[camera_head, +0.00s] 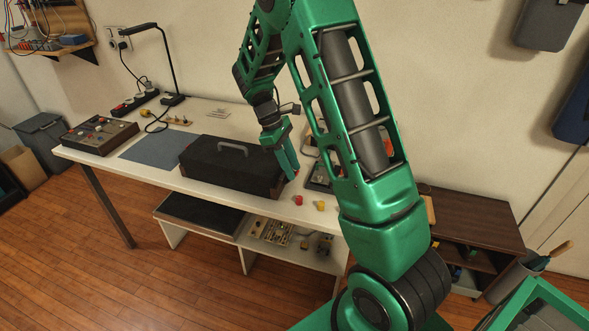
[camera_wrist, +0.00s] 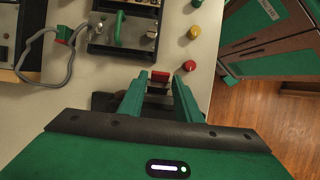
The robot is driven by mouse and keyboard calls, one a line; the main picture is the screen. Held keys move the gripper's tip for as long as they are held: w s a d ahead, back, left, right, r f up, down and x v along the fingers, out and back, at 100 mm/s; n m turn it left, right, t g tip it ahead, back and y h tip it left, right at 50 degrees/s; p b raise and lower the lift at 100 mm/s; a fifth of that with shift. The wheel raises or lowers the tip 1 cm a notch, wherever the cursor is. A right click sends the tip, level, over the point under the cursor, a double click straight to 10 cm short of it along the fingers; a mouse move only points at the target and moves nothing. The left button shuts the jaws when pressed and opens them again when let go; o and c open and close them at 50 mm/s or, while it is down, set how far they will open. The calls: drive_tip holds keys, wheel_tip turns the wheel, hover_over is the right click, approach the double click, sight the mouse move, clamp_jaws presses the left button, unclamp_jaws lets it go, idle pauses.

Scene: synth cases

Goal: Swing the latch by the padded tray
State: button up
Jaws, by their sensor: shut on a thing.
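My gripper (camera_head: 288,168) is at the right end of a closed black case (camera_head: 222,163) with a grey handle on its lid. In the wrist view my gripper (camera_wrist: 163,74) has its fingers on either side of a small red and dark piece (camera_wrist: 159,78), shut on it. This piece may be the latch, but its full shape is hidden by the fingers. A dark tray with several parts (camera_head: 318,177) lies just right of the gripper; it shows at the top of the wrist view (camera_wrist: 98,47). I cannot tell which thing is the padded tray.
A red knob (camera_head: 298,200) and a yellow knob (camera_head: 320,206) stand near the table's front edge. A blue-grey mat (camera_head: 150,147) and a control box (camera_head: 100,135) lie to the left. A flat black tray (camera_head: 198,212) is on the lower shelf.

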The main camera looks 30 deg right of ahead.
drive_tip(key=shift+w+a+r+g+h, duration=0.2)
drive_tip(key=shift+w+a+g+h, duration=0.1)
drive_tip(key=shift+w+g+h, duration=0.35)
drive_tip(key=o, duration=0.8)
drive_tip(key=shift+o, duration=0.2)
drive_tip(key=shift+a, duration=0.1)
drive_tip(key=v, duration=1)
drive_tip(key=shift+w+a+r, duration=0.1)
drive_tip(key=shift+w+r, duration=0.15)
